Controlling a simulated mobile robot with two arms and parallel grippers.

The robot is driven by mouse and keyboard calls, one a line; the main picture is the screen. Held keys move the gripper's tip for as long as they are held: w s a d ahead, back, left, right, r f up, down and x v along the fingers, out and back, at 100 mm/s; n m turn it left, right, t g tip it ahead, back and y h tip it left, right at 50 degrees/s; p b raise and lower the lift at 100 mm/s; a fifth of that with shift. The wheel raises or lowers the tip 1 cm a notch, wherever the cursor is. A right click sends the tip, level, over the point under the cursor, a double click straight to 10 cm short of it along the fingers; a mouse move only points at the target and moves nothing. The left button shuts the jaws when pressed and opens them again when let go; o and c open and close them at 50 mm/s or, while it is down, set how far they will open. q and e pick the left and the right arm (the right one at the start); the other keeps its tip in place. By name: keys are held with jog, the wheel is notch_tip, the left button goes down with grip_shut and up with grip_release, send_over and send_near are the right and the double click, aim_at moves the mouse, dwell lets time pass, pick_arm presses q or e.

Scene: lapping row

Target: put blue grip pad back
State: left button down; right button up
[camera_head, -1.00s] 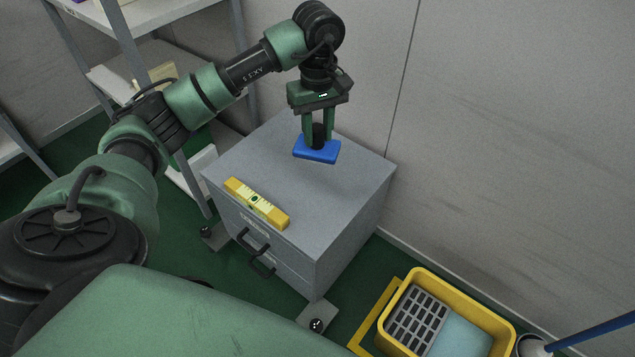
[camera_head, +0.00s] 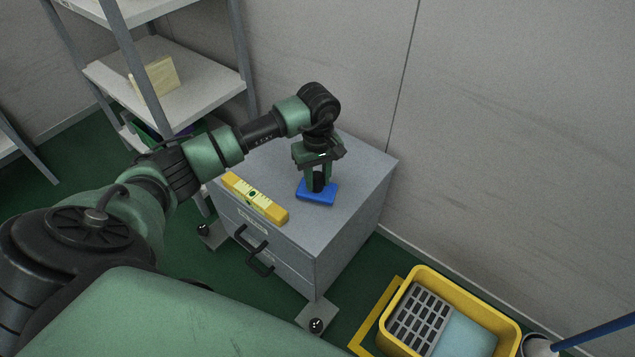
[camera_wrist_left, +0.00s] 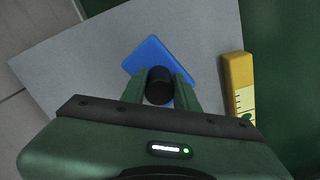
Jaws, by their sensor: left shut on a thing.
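The blue grip pad (camera_head: 316,197) is a flat blue block with a black round knob on top. It is at the top of the grey drawer cabinet (camera_head: 355,185), right of the yellow level; I cannot tell whether its underside touches the surface. My left gripper (camera_head: 318,182) points down and is shut on the pad's black knob. In the left wrist view the pad (camera_wrist_left: 158,55) shows beyond the knob, with the left gripper's fingers (camera_wrist_left: 159,88) on either side of it. My right gripper is not in view.
A yellow bucket (camera_head: 414,275) with a grey grid stands on the floor at lower right. Shelving (camera_head: 190,92) stands at left behind my arm. The cabinet's right part is clear.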

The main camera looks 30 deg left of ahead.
pick_arm(q)
jog(key=shift+f, duration=0.6)
jog(key=shift+f, duration=0.15)
jog(key=c, duration=1.1)
grip_release()
jog(key=shift+o, duration=0.2)
